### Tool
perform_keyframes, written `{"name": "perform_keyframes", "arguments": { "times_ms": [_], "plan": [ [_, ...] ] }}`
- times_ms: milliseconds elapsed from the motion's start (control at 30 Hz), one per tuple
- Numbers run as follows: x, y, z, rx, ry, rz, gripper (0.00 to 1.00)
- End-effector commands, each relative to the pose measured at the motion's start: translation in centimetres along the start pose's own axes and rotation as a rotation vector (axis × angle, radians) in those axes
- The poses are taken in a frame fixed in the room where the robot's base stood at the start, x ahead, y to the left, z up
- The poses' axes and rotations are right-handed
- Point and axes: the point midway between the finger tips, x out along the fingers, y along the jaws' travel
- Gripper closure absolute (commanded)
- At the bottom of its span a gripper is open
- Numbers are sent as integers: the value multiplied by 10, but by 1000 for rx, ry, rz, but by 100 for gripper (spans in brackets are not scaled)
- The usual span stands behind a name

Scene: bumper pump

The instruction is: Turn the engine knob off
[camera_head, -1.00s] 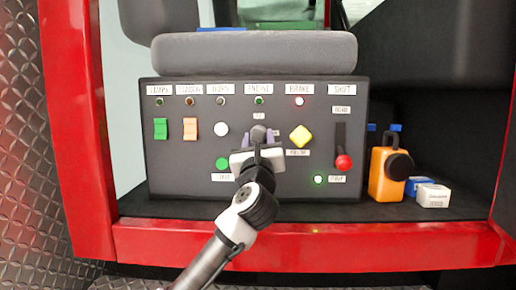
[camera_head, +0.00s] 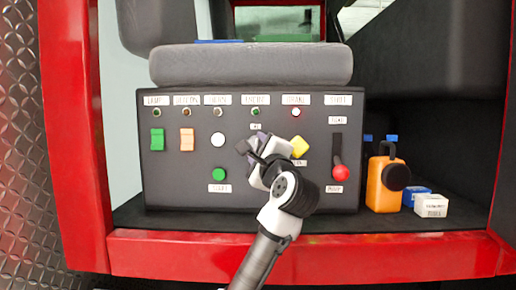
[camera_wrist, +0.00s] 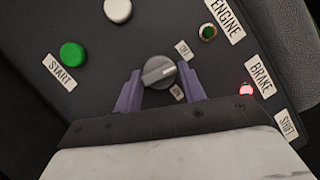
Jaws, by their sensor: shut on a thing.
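The engine knob (camera_wrist: 158,72) is a round grey dial on the dark control panel (camera_head: 170,195), seen in the wrist view. Its pale pointer bar points right, between two small labels, one above right and one below right. My gripper (camera_wrist: 161,78) has its two purple fingers on either side of the knob, shut on it. In the head view my gripper (camera_head: 257,148) is tilted and covers much of the knob. The engine lamp (camera_head: 256,113) above looks green; it also shows in the wrist view (camera_wrist: 208,32).
The green start button (camera_head: 219,174) and white button (camera_head: 218,139) are to the left. The yellow brake knob (camera_head: 299,146) is close to my gripper's right, under the red brake lamp (camera_head: 296,113). The red shift lever (camera_head: 340,172) is farther right. A grey cushion (camera_head: 250,64) overhangs the panel.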

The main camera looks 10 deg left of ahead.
Motion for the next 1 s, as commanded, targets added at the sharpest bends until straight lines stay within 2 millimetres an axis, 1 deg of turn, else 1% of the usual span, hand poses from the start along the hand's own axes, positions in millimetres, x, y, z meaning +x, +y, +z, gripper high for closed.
{"name": "perform_keyframes", "arguments": {
  "times_ms": [200,400,967,1000],
  "plan": [
    [0,2,0,-120,-8,61,83],
    [0,2,-1,-181,-12,89,83],
    [0,3,-1,-207,-14,101,83],
    [0,3,-1,-207,-14,101,58]
  ]
}}
